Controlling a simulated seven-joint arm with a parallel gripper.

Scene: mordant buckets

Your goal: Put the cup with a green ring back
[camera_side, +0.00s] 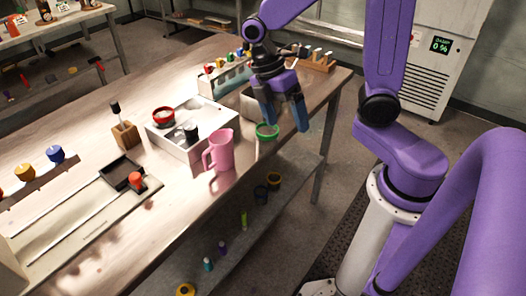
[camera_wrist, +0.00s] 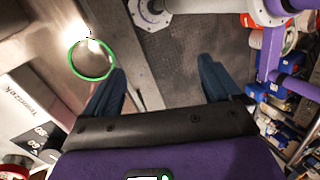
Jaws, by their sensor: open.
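The cup with a green ring (camera_side: 266,131) is on the table near its front edge, right of the pink jug. Only its green rim stands out clearly; its body is hard to make out. In the wrist view the green ring (camera_wrist: 71,73) lies left of my fingers, outside the gap between them. My gripper (camera_side: 287,124) is open and empty, close above and to the right of the cup, with one finger beyond the table edge. In the wrist view my gripper (camera_wrist: 163,72) has its fingers wide apart.
A pink jug (camera_side: 221,151) stands left of the cup. A rack of bottles (camera_side: 228,76) stands behind my gripper. The floor lies beyond the table edge.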

